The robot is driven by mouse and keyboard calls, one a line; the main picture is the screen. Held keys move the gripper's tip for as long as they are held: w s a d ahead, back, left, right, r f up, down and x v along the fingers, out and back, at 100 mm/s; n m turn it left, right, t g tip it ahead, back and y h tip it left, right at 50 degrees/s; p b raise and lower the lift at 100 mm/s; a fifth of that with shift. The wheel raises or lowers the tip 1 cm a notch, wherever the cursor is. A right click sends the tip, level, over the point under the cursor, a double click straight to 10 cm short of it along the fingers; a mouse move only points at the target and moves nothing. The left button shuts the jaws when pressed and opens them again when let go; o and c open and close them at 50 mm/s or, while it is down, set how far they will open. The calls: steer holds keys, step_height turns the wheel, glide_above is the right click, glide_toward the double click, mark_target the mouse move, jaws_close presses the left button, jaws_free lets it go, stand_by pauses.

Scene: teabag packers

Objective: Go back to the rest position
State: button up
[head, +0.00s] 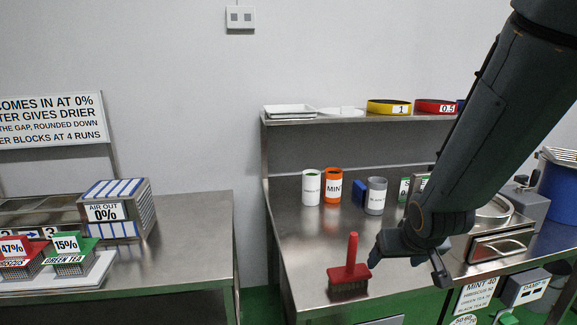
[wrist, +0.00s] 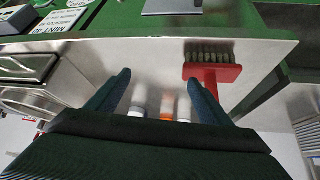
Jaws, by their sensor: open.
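My gripper (head: 410,268) hangs over the right steel worktop (head: 305,255), at the end of my dark arm, which comes in from the upper right. Its two fingers are spread apart, and I see nothing between them in the head view. In the wrist view my gripper (wrist: 159,80) also shows its fingers apart with an empty gap. A red brush (head: 349,272) with an upright handle stands on the worktop, just left of the gripper and apart from it. The brush also shows in the wrist view (wrist: 212,72), right of the fingers.
A white can (head: 312,188), an orange MINT can (head: 333,187) and a grey can (head: 376,196) stand behind the gripper. A shelf (head: 350,119) holds yellow and red rings. The left bench (head: 190,240) has bare room.

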steer(key=s+a+f+g+b, duration=0.2)
steer(key=s+f+g+b, duration=0.1)
steer(key=s, duration=0.4)
steer(key=s+a+f+g+b, duration=0.3)
steer(key=s+f, duration=0.1)
steer(key=s, duration=0.3)
steer(key=shift+a+f+g+y, duration=0.25)
steer(key=shift+a+g+y, duration=0.05)
